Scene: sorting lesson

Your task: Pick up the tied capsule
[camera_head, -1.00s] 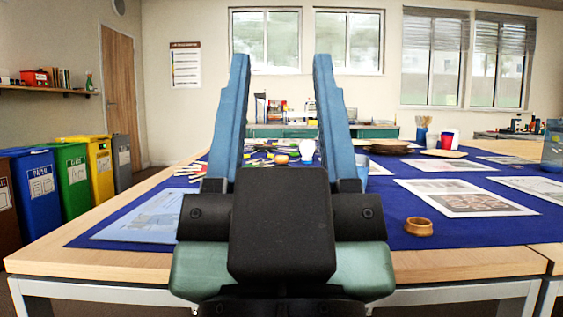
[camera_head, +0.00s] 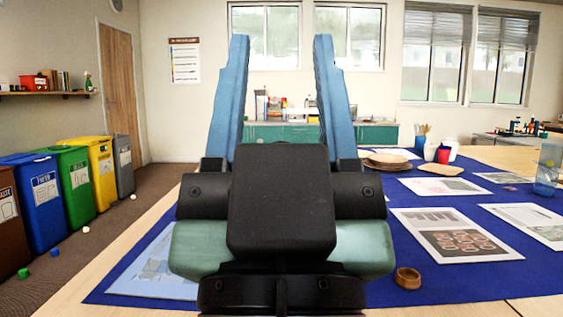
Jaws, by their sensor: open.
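My gripper (camera_head: 281,42) is in the middle of the view, its two blue fingers upright and wide apart, with nothing between the tips. I cannot make out a tied capsule anywhere. The dark and green body of my gripper hides the middle of the table (camera_head: 120,240), so anything lying there is out of sight.
A brown wooden ring or bowl (camera_head: 408,278) sits near the table's front edge, on the blue cloth (camera_head: 380,288). Printed sheets (camera_head: 456,236), plates (camera_head: 386,159) and cups (camera_head: 431,152) are to the right. Coloured bins (camera_head: 74,186) line the left wall; small objects (camera_head: 54,252) lie on the floor.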

